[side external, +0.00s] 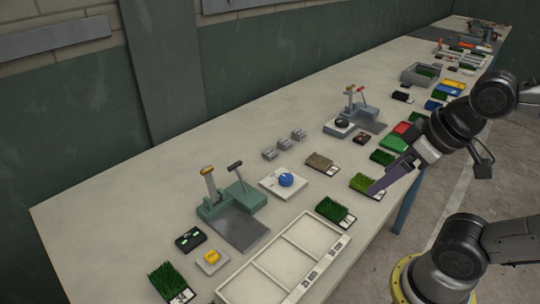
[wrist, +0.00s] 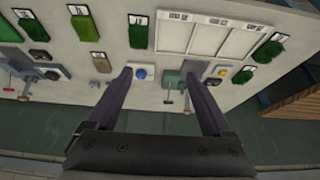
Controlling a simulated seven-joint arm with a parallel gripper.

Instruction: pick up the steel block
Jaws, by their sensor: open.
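Several small grey metal blocks (side external: 284,144) sit in a short row near the middle of the table, in the side external view. I cannot tell which one the task calls the steel block. In the wrist view small grey shapes beside the left finger may be these blocks, but they are too small to be sure. My gripper (side external: 373,191) is open and empty, raised near the table's front edge, to the right of the blocks and apart from them. In the wrist view its two fingers (wrist: 159,74) are spread wide with nothing between them.
A blue knob on a white plate (side external: 270,188) and a brown turf sample (side external: 314,171) stand close to the blocks. Two lever devices (side external: 209,211) flank that area. A white divided tray (side external: 243,293) lies at the front. Bare table lies behind the blocks, towards the wall.

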